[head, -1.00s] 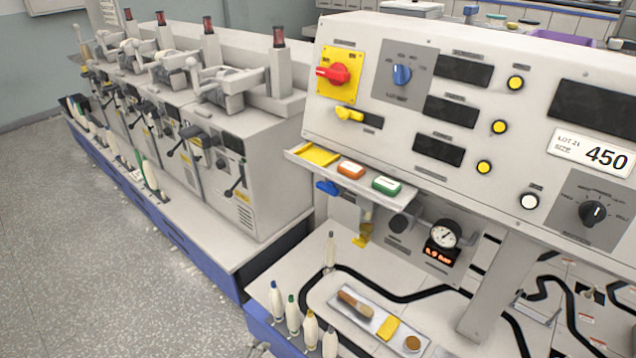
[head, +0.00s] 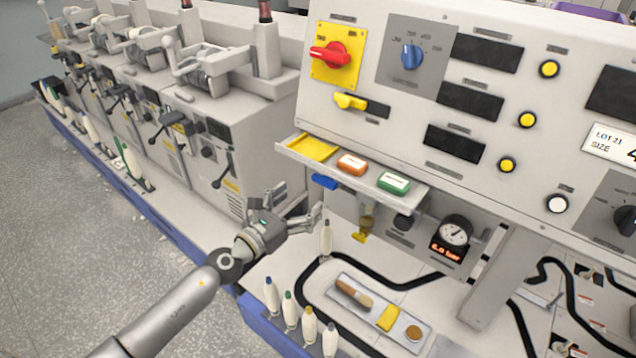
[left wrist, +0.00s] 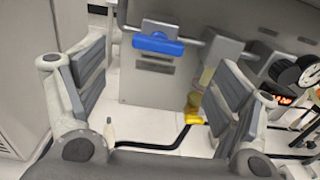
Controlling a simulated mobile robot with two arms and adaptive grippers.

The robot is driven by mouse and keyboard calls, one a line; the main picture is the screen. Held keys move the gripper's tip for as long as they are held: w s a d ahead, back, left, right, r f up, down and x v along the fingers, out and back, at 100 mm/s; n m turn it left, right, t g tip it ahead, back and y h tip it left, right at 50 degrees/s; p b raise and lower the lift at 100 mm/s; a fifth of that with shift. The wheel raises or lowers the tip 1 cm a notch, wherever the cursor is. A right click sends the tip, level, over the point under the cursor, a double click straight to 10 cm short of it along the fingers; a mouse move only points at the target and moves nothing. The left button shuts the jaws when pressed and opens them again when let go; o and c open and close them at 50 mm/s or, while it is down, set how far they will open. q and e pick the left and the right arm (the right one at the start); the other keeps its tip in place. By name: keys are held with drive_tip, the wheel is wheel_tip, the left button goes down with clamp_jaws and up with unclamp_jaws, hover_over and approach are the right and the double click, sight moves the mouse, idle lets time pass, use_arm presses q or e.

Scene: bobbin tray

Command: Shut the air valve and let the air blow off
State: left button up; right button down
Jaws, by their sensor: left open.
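The air valve shows its blue handle (head: 325,182) under the left end of the control panel's shelf. In the left wrist view the blue handle (left wrist: 158,44) lies crosswise, ahead of my fingers and between them. My left gripper (head: 318,217) is open and empty, below and a little left of the handle, apart from it. A round pressure gauge (head: 456,231) hangs to the right. Its red display (head: 446,252) appears to read 6.0 bar. A filter bowl with a yellow part (head: 361,237) sits between valve and gauge. My right gripper is not in view.
A bobbin (head: 326,238) stands close under my left gripper. A tray (head: 342,304) with a brush lies on the bench.

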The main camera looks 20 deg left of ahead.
sight(322, 182)
use_arm(q)
drive_tip(key=x, duration=0.7)
drive_tip(key=shift+w+f, duration=0.15)
drive_tip(key=shift+w, duration=0.25)
drive_tip(key=shift+c, duration=0.2)
drive_tip(key=c, duration=1)
